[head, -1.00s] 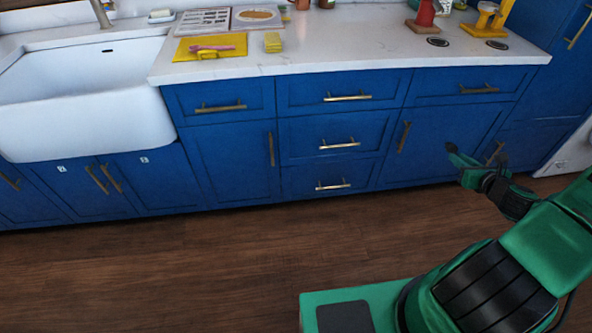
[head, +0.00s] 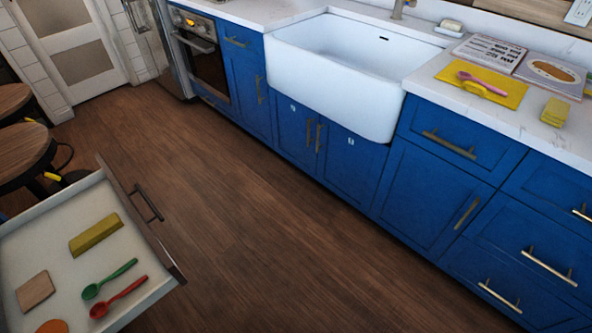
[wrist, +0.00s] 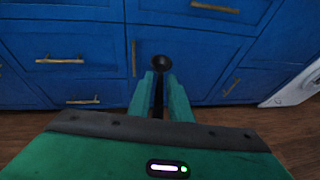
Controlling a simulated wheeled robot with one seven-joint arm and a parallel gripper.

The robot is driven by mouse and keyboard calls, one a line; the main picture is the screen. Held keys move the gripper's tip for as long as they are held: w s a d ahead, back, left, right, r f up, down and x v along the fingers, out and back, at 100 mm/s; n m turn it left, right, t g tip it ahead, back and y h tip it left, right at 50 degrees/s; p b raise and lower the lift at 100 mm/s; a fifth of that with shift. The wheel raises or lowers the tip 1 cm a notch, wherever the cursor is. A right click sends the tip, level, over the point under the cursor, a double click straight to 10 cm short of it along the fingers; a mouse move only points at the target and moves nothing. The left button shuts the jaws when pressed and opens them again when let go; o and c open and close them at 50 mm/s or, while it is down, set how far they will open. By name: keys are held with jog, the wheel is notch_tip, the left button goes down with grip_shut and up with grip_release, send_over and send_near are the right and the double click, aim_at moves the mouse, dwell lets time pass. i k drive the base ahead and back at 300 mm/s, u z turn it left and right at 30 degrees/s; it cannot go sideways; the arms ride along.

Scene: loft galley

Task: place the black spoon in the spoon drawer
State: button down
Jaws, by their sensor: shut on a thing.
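The black spoon (wrist: 161,63) is in my gripper (wrist: 160,82) in the wrist view. Its dark round bowl shows past the fingertips and its handle runs back between the green fingers, which are shut on it. An open drawer (head: 142,227) stands at the lower left of the head view. It holds a green spoon (head: 108,279) and a red spoon (head: 119,297) lying side by side. My gripper is not in the head view now. In the wrist view it is in front of blue cabinets, with no drawer interior in sight.
The open drawer also holds a yellow-green block (head: 96,235), a tan square piece (head: 35,290) and an orange round thing (head: 52,327). Round wooden stools (head: 22,150) stand behind it. Blue cabinets (head: 425,190) and a white sink (head: 330,75) line the right. The wooden floor (head: 215,170) between is clear.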

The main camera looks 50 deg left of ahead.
aim_at(70, 270)
jog(key=i, duration=0.3)
jog(key=u, duration=2)
jog(key=i, duration=0.6)
jog(key=u, duration=2.8)
